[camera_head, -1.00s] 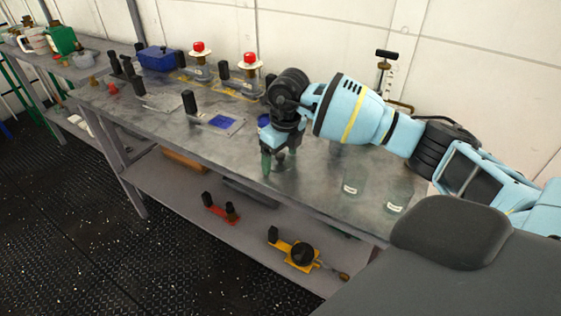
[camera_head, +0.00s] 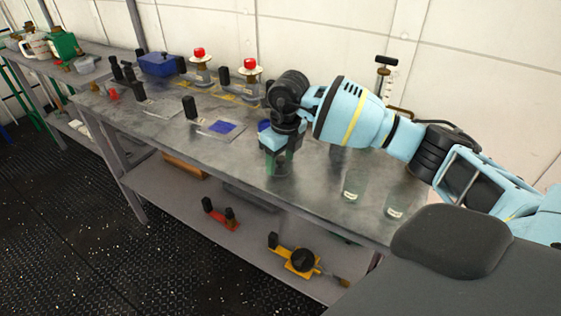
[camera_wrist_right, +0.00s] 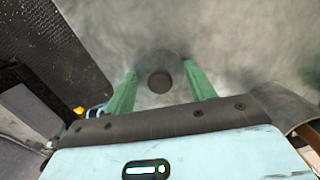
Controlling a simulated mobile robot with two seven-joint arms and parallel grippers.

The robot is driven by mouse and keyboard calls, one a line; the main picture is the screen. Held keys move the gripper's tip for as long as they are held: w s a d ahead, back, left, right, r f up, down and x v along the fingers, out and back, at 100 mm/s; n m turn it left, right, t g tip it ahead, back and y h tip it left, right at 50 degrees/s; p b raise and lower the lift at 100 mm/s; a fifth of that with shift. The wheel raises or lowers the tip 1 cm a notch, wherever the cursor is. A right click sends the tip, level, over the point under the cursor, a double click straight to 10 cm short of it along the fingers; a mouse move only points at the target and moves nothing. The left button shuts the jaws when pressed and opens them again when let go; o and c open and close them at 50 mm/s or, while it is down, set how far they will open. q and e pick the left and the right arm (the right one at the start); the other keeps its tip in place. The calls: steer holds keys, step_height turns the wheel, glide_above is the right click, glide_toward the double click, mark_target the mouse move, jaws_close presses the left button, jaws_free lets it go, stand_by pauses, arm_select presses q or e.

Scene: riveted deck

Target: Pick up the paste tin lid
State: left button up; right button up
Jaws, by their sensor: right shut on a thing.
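My right gripper (camera_head: 280,164) points down over the front part of the grey bench. Its green fingers also show in the right wrist view (camera_wrist_right: 161,90), one on either side of a round grey lid with a dark knob, which I take as the paste tin lid (camera_wrist_right: 160,81). The gripper is shut on this lid, at its sides. In the head view the lid is mostly hidden by the fingers, and I cannot tell whether it is clear of the bench top. My left gripper is not in view.
Two clear labelled glass vessels (camera_head: 354,184) (camera_head: 398,204) stand right of the gripper. A blue pad (camera_head: 222,127), a blue box (camera_head: 158,63) and two red-topped fixtures (camera_head: 199,66) (camera_head: 249,78) are farther left. The lower shelf holds a red tool (camera_head: 221,215) and a yellow one (camera_head: 296,260).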

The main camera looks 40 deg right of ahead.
steer(key=r, duration=0.1)
steer(key=a+r, duration=0.1)
steer(key=shift+s+r, duration=0.3)
steer(key=shift+r, duration=0.05)
steer(key=s+a+r, duration=0.1)
steer(key=s+a, duration=0.8)
steer(key=a, duration=0.3)
steer(key=shift+r+b, duration=0.25)
steer(key=shift+b, duration=0.1)
